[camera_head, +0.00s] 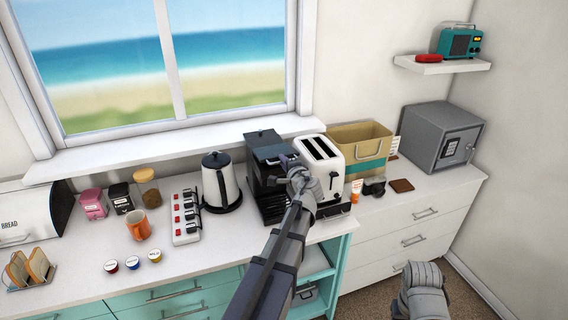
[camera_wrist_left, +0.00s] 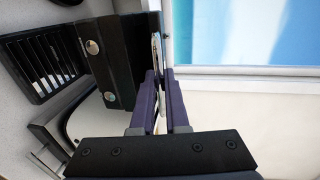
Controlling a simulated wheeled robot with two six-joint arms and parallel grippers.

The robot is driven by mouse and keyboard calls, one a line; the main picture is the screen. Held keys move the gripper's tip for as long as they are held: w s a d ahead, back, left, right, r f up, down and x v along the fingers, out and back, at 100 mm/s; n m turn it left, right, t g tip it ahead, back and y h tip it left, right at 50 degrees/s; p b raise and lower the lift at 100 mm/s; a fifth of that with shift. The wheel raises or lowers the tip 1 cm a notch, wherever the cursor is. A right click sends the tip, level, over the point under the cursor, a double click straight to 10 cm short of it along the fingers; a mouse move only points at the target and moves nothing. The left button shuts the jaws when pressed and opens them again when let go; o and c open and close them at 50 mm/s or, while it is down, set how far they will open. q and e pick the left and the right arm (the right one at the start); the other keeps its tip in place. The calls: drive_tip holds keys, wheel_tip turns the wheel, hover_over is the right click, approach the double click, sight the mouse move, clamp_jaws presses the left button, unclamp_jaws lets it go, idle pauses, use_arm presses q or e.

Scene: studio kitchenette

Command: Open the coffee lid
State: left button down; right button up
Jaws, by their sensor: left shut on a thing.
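The black coffee machine (camera_head: 262,142) stands on the counter between the kettle and the toaster. My left gripper (camera_head: 291,166) reaches it at its right front side, beside the toaster. In the left wrist view, the coffee machine (camera_wrist_left: 118,35) shows its dark body with two round silver buttons. The purple fingers of my left gripper (camera_wrist_left: 160,80) are shut on a thin silver lever (camera_wrist_left: 157,48) at the machine's edge. The gripper partly hides the machine in the head view, and I cannot tell how far the lid is raised. My right arm shows at the lower right; its fingers are not visible.
The white toaster (camera_head: 320,165) stands close to the right of my left gripper. The kettle (camera_head: 220,183) and a power strip (camera_head: 186,217) are to the left. The front counter middle is clear.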

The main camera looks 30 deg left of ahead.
sight(278, 153)
use_arm(q)
drive_tip(key=w+a+r+p, duration=0.4)
drive_tip(key=a+r+p, duration=0.1)
drive_tip(key=r+p, duration=0.45)
drive_tip(key=w+a+r+p, duration=0.2)
drive_tip(key=w+a+r, duration=0.1)
drive_tip(key=w+a, duration=0.5)
drive_tip(key=shift+w+a+r, duration=0.2)
drive_tip(key=shift+w+a, duration=0.1)
drive_tip(key=shift+a, duration=0.55)
drive_tip(key=c, duration=0.9)
unclamp_jaws()
